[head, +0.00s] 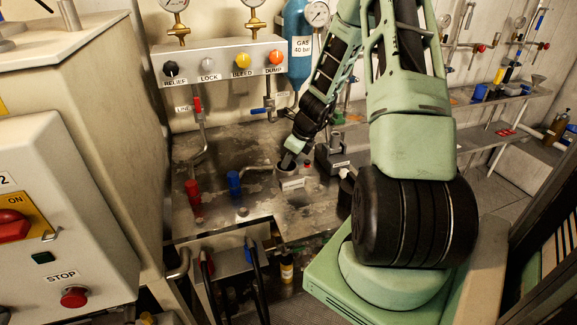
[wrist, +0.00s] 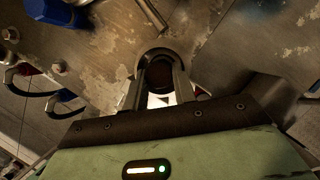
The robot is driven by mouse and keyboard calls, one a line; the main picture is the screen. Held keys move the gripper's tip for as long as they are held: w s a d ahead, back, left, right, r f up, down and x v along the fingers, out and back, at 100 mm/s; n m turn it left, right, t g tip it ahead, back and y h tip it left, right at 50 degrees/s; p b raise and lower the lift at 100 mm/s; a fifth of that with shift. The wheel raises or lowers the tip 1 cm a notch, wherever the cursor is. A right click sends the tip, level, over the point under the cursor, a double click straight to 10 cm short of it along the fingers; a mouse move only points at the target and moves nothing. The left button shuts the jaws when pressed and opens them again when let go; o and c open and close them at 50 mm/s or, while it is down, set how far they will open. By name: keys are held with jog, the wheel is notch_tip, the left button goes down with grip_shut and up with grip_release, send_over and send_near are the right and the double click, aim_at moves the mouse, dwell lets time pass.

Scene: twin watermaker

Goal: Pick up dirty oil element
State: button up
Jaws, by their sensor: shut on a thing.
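The dirty oil element (wrist: 159,72) shows in the wrist view as a dark round thing between my fingertips. My gripper (wrist: 160,88) is shut on it. A round metal cup (wrist: 160,52) surrounds the element and the fingertips. In the head view my gripper (head: 288,161) points down into the cup (head: 289,180), which stands on the worn metal bench and carries a white label. The element itself is hidden there by the gripper and the cup's rim. I cannot tell how deep the element sits.
The metal bench (head: 215,212) carries a red valve (head: 193,191) and a blue valve (head: 233,183) left of the cup. A dark block-shaped unit (head: 331,158) stands close on the right. Behind is a panel with RELIEF, LOCK, BLEED and DUMP knobs (head: 242,59).

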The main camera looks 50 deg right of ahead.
notch_tip(320, 180, up, 18)
jog(key=p, duration=0.2)
jog(key=shift+p, duration=0.35)
jog(key=shift+f, duration=0.15)
dwell(0.4)
